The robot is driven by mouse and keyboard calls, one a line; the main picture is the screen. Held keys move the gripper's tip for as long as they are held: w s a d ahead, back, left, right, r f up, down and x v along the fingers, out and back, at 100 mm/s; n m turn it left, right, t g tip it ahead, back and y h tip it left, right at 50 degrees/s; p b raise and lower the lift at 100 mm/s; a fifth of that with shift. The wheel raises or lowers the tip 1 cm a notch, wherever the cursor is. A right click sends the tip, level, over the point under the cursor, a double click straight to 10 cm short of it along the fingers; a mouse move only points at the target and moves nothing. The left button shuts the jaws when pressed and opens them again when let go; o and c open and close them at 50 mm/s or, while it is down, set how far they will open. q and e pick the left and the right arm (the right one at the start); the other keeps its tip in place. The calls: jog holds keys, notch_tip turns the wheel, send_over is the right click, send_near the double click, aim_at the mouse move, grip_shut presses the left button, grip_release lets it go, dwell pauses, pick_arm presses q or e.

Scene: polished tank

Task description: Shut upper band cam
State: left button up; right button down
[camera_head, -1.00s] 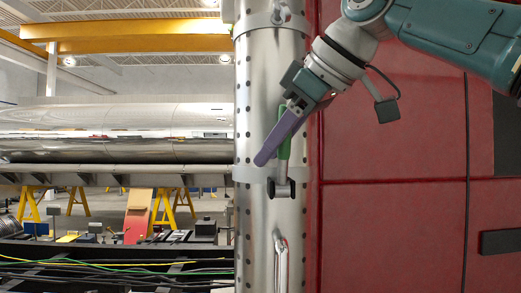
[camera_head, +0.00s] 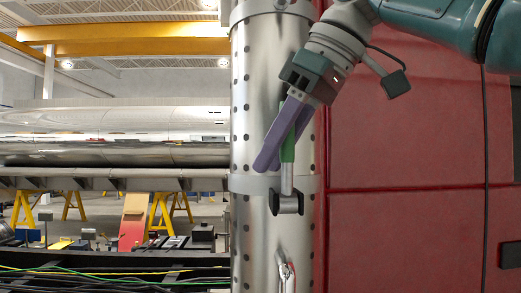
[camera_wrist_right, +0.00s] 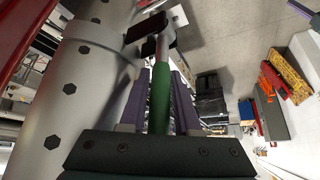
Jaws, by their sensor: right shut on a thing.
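The upper band cam has a green-handled lever (camera_head: 288,150) on a dark pivot block (camera_head: 287,203). My right gripper (camera_head: 266,164), with purple fingers, comes in from the upper right and is shut on the green handle. In the right wrist view the green handle (camera_wrist_right: 160,95) lies between the two fingers, and the pivot block (camera_wrist_right: 147,34) is beyond them. The fingers hide part of the handle.
Another band (camera_head: 265,10) circles the column's top. A silver fitting (camera_head: 287,277) is on the column lower down. A red panelled wall (camera_head: 400,180) stands close on the right. Cables (camera_head: 110,275) run across the lower left.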

jog(key=c, duration=0.9)
grip_release()
jog(key=shift+f, duration=0.1)
jog(key=shift+o, duration=1.4)
jog(key=shift+w, duration=0.1)
